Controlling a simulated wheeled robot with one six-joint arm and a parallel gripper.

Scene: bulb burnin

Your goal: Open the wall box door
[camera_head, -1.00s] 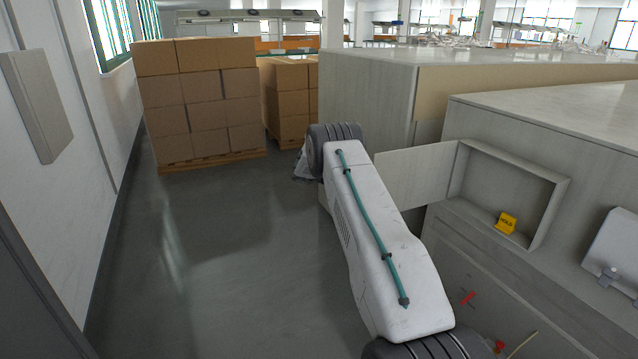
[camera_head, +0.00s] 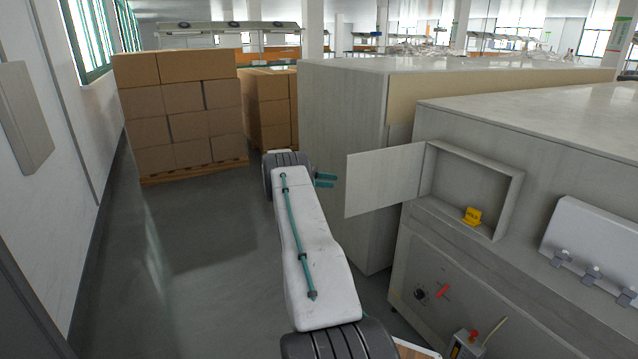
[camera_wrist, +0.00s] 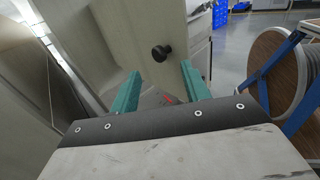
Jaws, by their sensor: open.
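The wall box (camera_head: 511,205) is a shallow open recess in the grey cabinet's face at the right of the head view. Its pale door (camera_head: 385,180) stands swung wide open to the left. A yellow tag (camera_head: 473,215) sits inside the box. My gripper (camera_head: 326,180) is left of the door's free edge, apart from it, with teal fingers spread and empty. In the wrist view the fingers (camera_wrist: 160,95) are apart. A black round knob (camera_wrist: 161,53) on a pale panel, likely the door, shows beyond them.
Stacked cartons (camera_head: 185,115) on a pallet stand at the back left. A white panel with hooks (camera_head: 600,250) is right of the box. A red handle (camera_head: 443,291) is below. A cable reel (camera_wrist: 275,75) stands at right in the wrist view. The floor (camera_head: 200,290) at left is clear.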

